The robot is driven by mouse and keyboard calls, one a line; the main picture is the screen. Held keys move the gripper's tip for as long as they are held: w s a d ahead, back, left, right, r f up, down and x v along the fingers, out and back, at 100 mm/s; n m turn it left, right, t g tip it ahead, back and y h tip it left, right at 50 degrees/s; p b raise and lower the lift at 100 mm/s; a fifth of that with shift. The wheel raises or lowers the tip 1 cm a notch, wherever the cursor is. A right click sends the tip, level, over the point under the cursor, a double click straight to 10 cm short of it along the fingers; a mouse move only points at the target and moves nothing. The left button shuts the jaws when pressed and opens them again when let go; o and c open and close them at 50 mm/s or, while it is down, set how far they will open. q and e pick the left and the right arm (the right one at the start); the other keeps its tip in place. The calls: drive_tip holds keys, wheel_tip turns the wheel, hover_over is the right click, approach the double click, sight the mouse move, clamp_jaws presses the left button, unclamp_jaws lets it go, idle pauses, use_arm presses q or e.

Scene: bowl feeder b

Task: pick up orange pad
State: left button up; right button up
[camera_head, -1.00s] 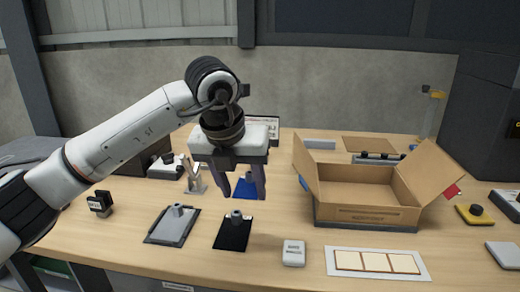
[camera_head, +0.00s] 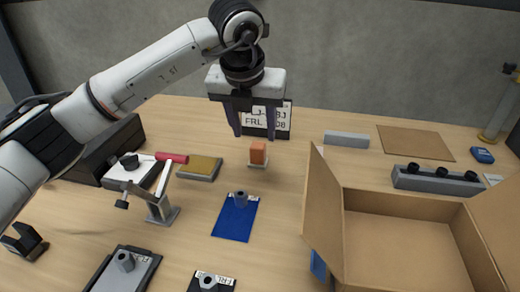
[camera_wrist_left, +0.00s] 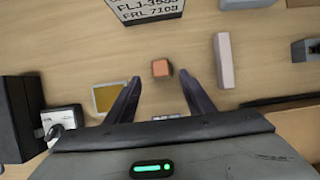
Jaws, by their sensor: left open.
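The orange pad (camera_head: 258,152) looks like a small orange block standing on a small pale base on the table. In the left wrist view the orange pad (camera_wrist_left: 161,68) lies just ahead of the space between the fingers. My left gripper (camera_head: 254,132) is open and empty, with its fingers pointing down above and around the line to the pad. In the left wrist view my left gripper (camera_wrist_left: 160,78) also shows spread fingers, one on each side. Its exact height over the pad is hard to tell. My right gripper is not in view.
A printed sign (camera_head: 267,119) stands behind the pad. A yellow-topped block (camera_head: 200,167) lies left, a blue pad (camera_head: 236,218) in front, and a grey bar (camera_head: 346,139) to the right. An open cardboard box (camera_head: 410,245) stands at front right.

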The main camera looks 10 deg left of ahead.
sight(258, 146)
use_arm(q)
drive_tip(key=x, duration=0.8)
drive_tip(key=c, duration=1.1)
wheel_tip(258, 146, up, 10)
drive_tip(key=shift+r+p, duration=0.1)
drive_tip(key=shift+p, duration=0.2)
drive_tip(key=shift+c, duration=0.2)
